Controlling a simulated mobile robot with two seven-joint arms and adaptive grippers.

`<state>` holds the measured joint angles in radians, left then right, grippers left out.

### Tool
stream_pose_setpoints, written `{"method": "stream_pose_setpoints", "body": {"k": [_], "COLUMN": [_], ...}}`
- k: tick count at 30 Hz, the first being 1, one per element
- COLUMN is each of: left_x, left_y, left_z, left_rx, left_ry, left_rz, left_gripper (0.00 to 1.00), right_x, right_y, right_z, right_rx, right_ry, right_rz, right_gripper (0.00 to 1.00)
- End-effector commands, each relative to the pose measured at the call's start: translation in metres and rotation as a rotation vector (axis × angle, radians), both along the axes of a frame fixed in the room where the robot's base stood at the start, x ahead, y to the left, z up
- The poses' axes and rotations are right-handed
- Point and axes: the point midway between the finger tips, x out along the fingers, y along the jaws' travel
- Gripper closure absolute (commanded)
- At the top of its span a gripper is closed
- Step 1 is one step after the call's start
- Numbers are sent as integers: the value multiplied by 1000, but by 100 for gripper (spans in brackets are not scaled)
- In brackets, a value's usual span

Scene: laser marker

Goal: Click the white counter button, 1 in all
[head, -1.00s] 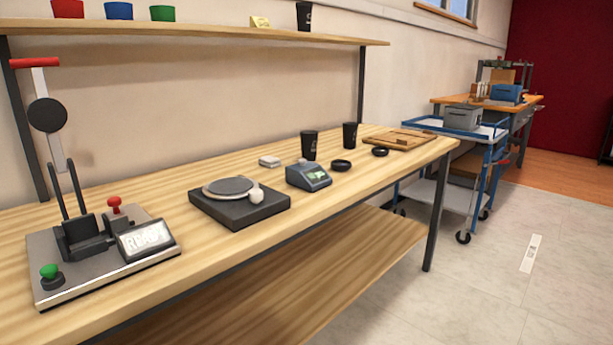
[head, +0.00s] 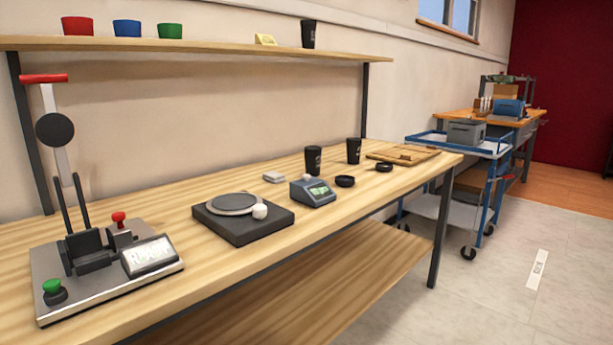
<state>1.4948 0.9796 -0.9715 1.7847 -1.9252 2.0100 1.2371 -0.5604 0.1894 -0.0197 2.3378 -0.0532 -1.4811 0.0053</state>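A small blue-grey device with a lit green display (head: 313,192) stands on the wooden workbench, right of the middle. A small pale button (head: 306,178) shows at its top rear edge; its detail is too small to make out. To its left, a round white knob (head: 260,211) sits at the front right of a black square unit (head: 243,226) with a grey disc (head: 233,203) on top. I cannot tell from the picture whether the knob is pressed. Neither of my grippers is in view.
A lever press (head: 105,270) with red and green knobs stands at the bench's left. Black cups (head: 313,160), small black bowls (head: 345,181) and a wooden board (head: 403,154) lie beyond the device. A shelf (head: 200,44) hangs above.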

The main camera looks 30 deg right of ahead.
Motion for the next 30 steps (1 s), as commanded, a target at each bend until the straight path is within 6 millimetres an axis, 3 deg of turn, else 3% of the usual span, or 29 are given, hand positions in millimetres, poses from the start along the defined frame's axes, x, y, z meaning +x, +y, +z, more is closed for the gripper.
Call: {"method": "stream_pose_setpoints", "body": {"k": [2,12,30], "left_x": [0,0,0], "left_y": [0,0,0], "left_z": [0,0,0], "left_rx": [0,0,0], "left_ry": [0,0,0], "left_rz": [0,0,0], "left_gripper": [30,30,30], "right_x": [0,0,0], "right_y": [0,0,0], "right_z": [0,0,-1], "right_rx": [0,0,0], "right_ry": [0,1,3], "right_rz": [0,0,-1], "right_gripper": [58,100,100]}}
